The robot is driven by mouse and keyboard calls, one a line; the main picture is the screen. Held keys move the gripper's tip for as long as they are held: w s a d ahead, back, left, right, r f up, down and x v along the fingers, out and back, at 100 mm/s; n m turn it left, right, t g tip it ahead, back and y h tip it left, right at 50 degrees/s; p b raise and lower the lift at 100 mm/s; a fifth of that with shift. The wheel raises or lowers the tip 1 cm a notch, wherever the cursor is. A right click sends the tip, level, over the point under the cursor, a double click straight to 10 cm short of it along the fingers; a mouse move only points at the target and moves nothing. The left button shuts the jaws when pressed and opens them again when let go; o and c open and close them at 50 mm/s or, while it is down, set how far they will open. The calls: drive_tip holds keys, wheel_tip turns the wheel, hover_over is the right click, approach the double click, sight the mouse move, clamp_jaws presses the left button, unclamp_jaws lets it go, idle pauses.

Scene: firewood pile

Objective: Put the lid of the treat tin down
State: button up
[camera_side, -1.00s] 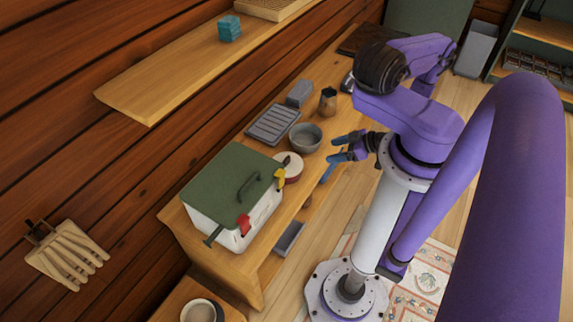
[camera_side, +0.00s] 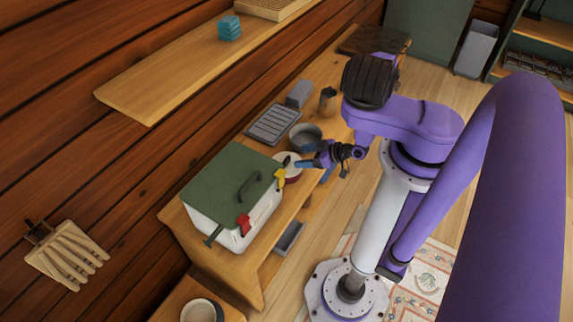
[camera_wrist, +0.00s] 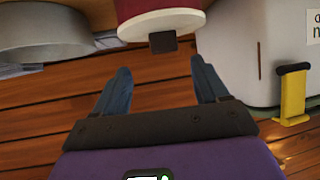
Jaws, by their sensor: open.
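A round tin (camera_side: 291,176), red with a pale cream part, stands on the bench between the grey bowl and the white box; I take it for the treat tin. It also shows at the top of the wrist view (camera_wrist: 160,24), with a dark tab (camera_wrist: 163,42) on its edge. I cannot tell how its lid stands. My gripper (camera_side: 312,166) is beside the tin, on its right in the side view, and covers part of it. In the wrist view my gripper (camera_wrist: 160,68) is open, its blue fingers apart and nothing between them, with the tab just beyond the tips.
The white box (camera_side: 230,230) with a green lid (camera_side: 225,183) and yellow and red latches stands close to the tin. The grey bowl (camera_side: 304,135) is on its other side. A ridged grey tray (camera_side: 272,124) and a brown jug (camera_side: 328,100) are farther back.

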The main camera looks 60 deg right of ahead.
sight(286, 158)
drive_tip(key=shift+a+x, duration=0.15)
drive_tip(key=shift+x, duration=1)
drive_tip(key=shift+a+x, duration=0.2)
drive_tip(key=shift+x, duration=1)
drive_tip(key=shift+w+a+f, duration=0.1)
drive_tip(key=shift+w+f, duration=0.2)
drive_tip(key=shift+w, duration=0.25)
drive_tip(key=c, duration=1.2)
drive_tip(key=shift+r, duration=0.2)
